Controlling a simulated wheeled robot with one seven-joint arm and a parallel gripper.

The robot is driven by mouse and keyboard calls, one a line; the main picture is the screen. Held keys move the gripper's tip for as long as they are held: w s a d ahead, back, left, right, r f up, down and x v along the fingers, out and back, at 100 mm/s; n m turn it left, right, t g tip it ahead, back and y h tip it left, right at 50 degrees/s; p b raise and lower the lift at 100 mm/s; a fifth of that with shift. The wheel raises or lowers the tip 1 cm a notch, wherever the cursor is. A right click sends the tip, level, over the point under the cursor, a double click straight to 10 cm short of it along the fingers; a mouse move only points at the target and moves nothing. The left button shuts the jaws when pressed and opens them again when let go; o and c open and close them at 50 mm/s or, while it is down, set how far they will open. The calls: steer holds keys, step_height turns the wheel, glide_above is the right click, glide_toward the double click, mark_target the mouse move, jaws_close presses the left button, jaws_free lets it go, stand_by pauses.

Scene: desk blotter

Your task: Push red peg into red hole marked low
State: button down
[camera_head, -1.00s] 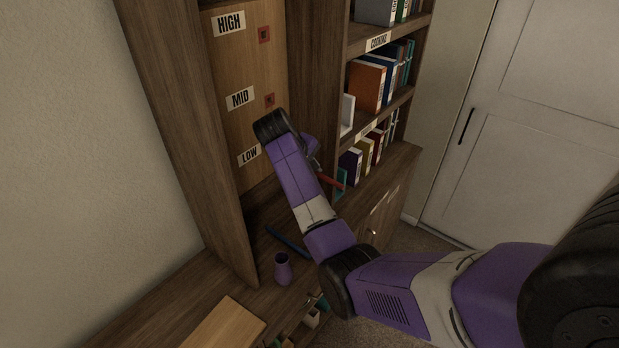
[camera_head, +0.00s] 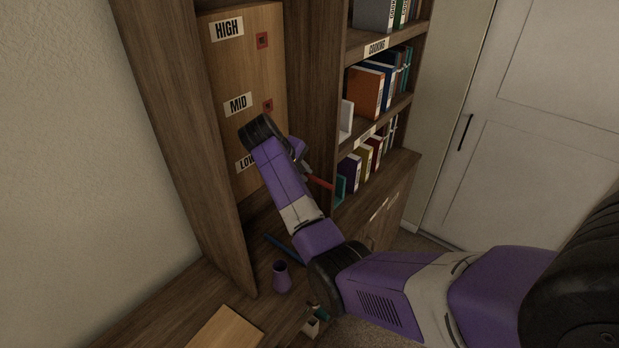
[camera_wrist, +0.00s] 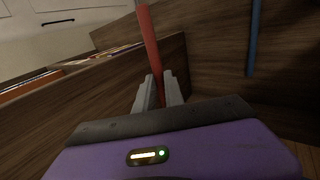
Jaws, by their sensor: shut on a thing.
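A red peg (camera_wrist: 149,38) stands out from between the two grey fingers of my gripper (camera_wrist: 158,90) in the wrist view. The gripper is shut on it. In the head view the red peg (camera_head: 320,182) sticks out to the right of my wrist, near the lower bookshelf. The wooden board (camera_head: 248,75) carries HIGH, MID and LOW labels. The LOW label (camera_head: 243,163) is partly covered by my arm. Red squares show beside HIGH (camera_head: 262,40) and MID (camera_head: 268,106). The red hole beside LOW is hidden behind my arm.
A blue rod (camera_head: 284,248) lies on the desk near a purple cup (camera_head: 281,277). A wooden upright (camera_head: 316,75) separates the board from shelves of books (camera_head: 365,92). A pale wooden board (camera_head: 226,328) lies at the front of the desk.

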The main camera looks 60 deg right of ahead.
steer(key=shift+w+d+b, duration=0.15)
steer(key=shift+w+b, duration=0.1)
steer(key=shift+w, duration=0.4)
steer(key=shift+w+d+b, duration=0.15)
steer(key=shift+w+b, duration=0.05)
steer(key=shift+w, duration=0.4)
steer(key=shift+r+p, duration=0.1)
steer(key=shift+p, duration=1)
stand_by(0.8)
steer(key=w+d+b, duration=0.1)
steer(key=w+b, duration=0.4)
steer(key=w, duration=0.1)
steer(key=shift+w+d+b, duration=0.3)
steer(key=shift+w+b, duration=0.05)
stand_by(2.5)
steer(key=c, duration=1.3)
jaws_free()
steer(key=shift+c, duration=0.2)
steer(key=b+v, duration=0.1)
steer(key=v, duration=0.6)
steer(key=shift+a+r, duration=0.25)
steer(key=shift+a, duration=0.05)
steer(key=shift+w, duration=0.15)
